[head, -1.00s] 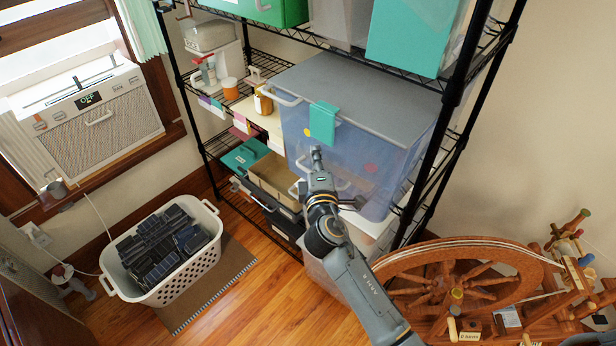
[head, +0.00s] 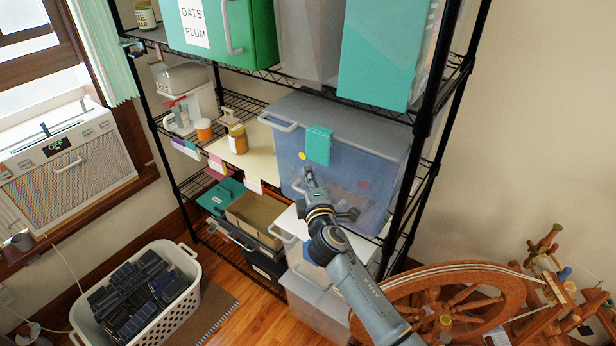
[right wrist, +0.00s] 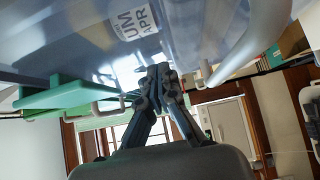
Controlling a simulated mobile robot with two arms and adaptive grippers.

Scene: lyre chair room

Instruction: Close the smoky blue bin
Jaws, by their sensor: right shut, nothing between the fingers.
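The smoky blue bin (head: 375,170) stands on the wire shelf. It is translucent, with a grey lid (head: 340,112) lying over its top and a white handle at the left. A teal latch (head: 318,146) hangs at the lid's front edge; in the right wrist view the green latch (right wrist: 62,97) sticks out from the bin (right wrist: 190,40). I cannot tell whether it is fastened. My right gripper (head: 308,175) is shut and empty, in front of the bin's front face just below the latch. Its fingertips (right wrist: 160,72) show close to the bin; contact is unclear. My left gripper is not in view.
Black shelf posts (head: 425,120) flank the bin. A green bin (head: 225,30) and a teal box (head: 385,50) stand above. Jars (head: 237,139) sit to its left. A spinning wheel (head: 450,300) stands at the lower right, a white basket (head: 190,300) at the lower left.

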